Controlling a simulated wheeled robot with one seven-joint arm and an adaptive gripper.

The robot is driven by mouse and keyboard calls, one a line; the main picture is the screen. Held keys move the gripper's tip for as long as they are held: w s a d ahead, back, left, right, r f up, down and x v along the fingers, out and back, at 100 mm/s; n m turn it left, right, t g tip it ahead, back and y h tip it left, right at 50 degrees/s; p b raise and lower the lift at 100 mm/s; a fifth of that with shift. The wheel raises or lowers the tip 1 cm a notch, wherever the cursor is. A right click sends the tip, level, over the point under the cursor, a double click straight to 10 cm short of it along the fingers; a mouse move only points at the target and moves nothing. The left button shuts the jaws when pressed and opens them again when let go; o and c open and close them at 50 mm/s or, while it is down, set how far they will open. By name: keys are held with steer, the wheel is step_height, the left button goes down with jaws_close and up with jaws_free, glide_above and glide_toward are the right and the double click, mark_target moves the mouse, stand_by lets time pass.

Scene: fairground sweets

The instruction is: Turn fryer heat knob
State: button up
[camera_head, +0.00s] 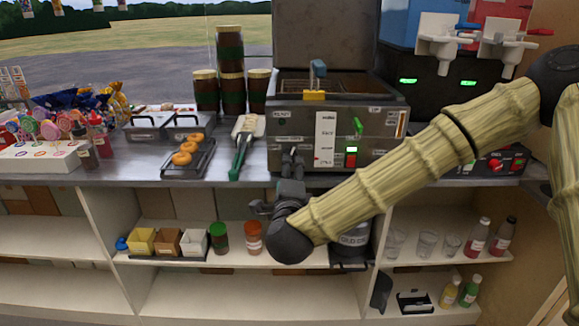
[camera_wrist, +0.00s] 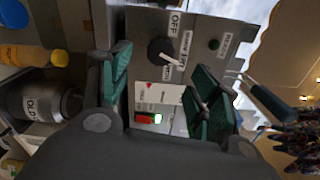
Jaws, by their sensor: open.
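The grey fryer (camera_head: 375,118) stands on the counter with its lid raised. In the wrist view its front panel shows a dark round heat knob (camera_wrist: 160,51) beside an "OFF" label, with other labels around it. A lit red and green switch (camera_wrist: 148,118) is on the same panel. My gripper (camera_head: 292,158) is in front of the panel's left part. In the wrist view my gripper (camera_wrist: 163,64) is open, its green-padded fingers on either side of the knob and apart from it. In the head view my gripper hides the knob.
Donuts on a black rack (camera_head: 188,158) and green-handled tongs (camera_head: 240,155) lie left of the fryer. A drinks machine (camera_head: 430,85) is at right. The shelf below holds small bins (camera_head: 141,241), jars and a "COLD OIL" container (camera_head: 353,240).

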steer(key=shift+s, duration=1.8)
